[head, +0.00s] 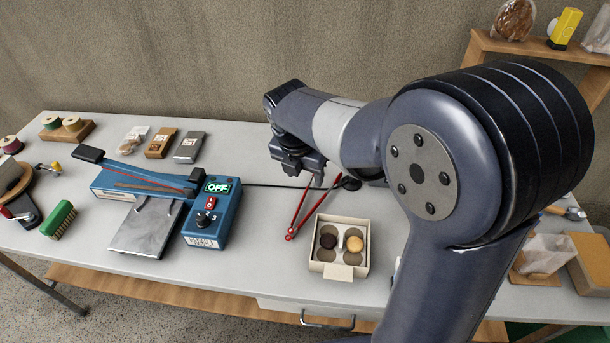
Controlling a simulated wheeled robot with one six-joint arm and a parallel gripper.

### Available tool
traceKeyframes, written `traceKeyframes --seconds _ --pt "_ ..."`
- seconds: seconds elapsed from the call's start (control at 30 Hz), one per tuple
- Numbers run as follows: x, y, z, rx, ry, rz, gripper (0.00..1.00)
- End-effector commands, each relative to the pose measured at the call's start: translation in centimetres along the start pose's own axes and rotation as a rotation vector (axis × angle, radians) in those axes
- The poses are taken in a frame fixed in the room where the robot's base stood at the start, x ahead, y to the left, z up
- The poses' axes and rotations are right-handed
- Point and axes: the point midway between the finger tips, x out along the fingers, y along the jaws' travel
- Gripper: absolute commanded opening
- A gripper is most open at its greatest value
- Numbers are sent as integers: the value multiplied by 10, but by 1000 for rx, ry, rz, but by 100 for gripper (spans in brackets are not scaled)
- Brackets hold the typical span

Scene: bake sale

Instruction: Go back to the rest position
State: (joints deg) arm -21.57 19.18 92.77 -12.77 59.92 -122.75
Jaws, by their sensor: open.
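My gripper (302,172) is above the back middle of the white table, at the end of my arm, which reaches in from the right. Its jaws are small in view and partly hidden by my own wrist; they are open and I see nothing between them. Red tongs (298,213) lie on the table just below and in front of it. A white box (338,271) with a dark round treat (328,241) and a light one (354,244) stands in front of the tongs.
A blue sealer (206,222) with an "OFF" display and a grey plate (147,228) stands left of the tongs. A green brush (58,220) and spools are further left. Packets (160,143) lie behind. A wooden shelf (540,47) stands at back right. Bare table (275,262) shows left of the box.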

Motion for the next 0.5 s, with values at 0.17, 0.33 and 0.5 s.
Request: traceKeyframes --seconds 0.17,0.33,0.5 --pt "0 0 0 0 0 0 53" --pt "7 0 0 0 1 -1 53" --pt "31 0 -1 1 3 -3 53"
